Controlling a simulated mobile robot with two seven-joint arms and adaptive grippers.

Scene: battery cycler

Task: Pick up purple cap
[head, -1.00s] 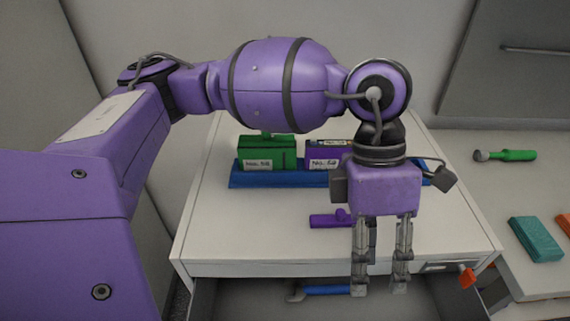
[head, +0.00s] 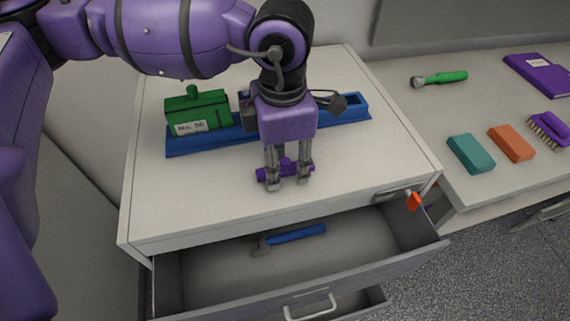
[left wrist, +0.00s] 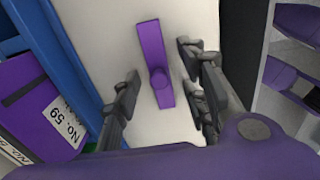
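The purple cap (head: 263,175) is a small bar with a knob in its middle, lying on the white cabinet top. In the left wrist view the cap (left wrist: 151,45) lies between the spread fingers, with a gap on each side. My left gripper (head: 288,182) is open and points down over the cap, hiding part of it in the head view. The left gripper's fingers also frame the cap in the wrist view (left wrist: 160,75). My right gripper is not in view.
A blue tray (head: 350,112) behind the cap holds a green battery (head: 198,110). A purple battery labelled No. 59 (left wrist: 40,112) shows in the wrist view. In front, an open drawer (head: 350,240) holds a blue-handled tool (head: 297,234). A side table (head: 440,130) carries several items.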

